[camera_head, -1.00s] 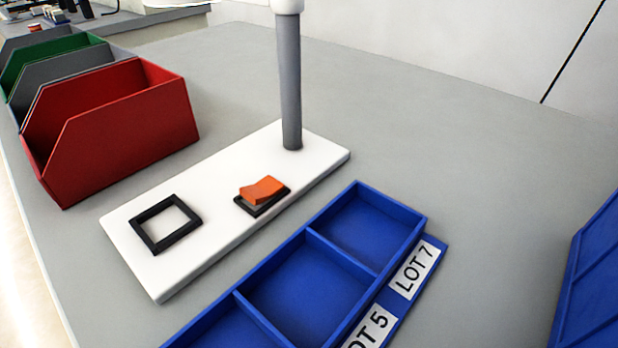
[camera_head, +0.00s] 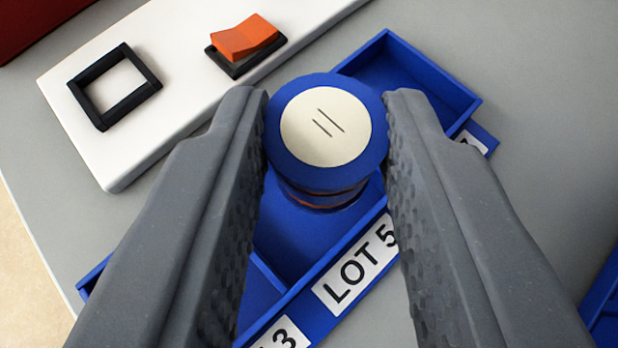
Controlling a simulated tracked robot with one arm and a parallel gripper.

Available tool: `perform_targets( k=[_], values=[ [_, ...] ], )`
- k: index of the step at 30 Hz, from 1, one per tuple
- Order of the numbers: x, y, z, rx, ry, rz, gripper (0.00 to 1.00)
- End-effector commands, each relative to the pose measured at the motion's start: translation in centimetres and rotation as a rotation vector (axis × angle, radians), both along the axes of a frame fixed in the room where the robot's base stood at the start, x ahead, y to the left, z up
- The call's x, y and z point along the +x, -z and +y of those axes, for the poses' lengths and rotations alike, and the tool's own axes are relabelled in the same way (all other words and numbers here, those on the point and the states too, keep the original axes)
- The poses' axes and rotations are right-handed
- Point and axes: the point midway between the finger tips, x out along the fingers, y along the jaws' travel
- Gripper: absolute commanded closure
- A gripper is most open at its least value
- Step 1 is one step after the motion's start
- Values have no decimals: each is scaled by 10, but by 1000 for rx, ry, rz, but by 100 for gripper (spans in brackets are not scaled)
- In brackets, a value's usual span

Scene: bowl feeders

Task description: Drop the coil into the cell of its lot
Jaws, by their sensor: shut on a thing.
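The coil (camera_head: 325,130) has a blue round flange and a cream disc on top with two short dark strokes. Copper-coloured winding shows below the flange. My gripper (camera_head: 326,128) is shut on it, with one grey finger on each side. The blue tray (camera_head: 432,66) lies below, and the coil is over its middle cell (camera_head: 300,238), beside the LOT 5 label (camera_head: 356,268). The coil's lower end is partly hidden, so I cannot tell its exact height. The far cell (camera_head: 405,80) looks empty. The near cell, by a label ending in 3 (camera_head: 285,338), is mostly hidden by the left finger.
A white board (camera_head: 95,60) lies beyond the tray, with an empty black square frame (camera_head: 88,100) and an orange rocker switch (camera_head: 245,42). Part of a red bin (camera_head: 30,20) shows at top left. Another blue object (camera_head: 605,300) is at the right edge. The grey table (camera_head: 545,150) is clear at right.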

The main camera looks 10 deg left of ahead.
Motion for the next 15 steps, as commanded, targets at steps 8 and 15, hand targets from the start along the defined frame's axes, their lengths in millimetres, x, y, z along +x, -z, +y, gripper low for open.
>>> perform_targets(
  k=[8,15],
  values=[
    [0,11,-2,-1,2,0,99],
    [0,35,-2,0,2,1,99]
  ],
)
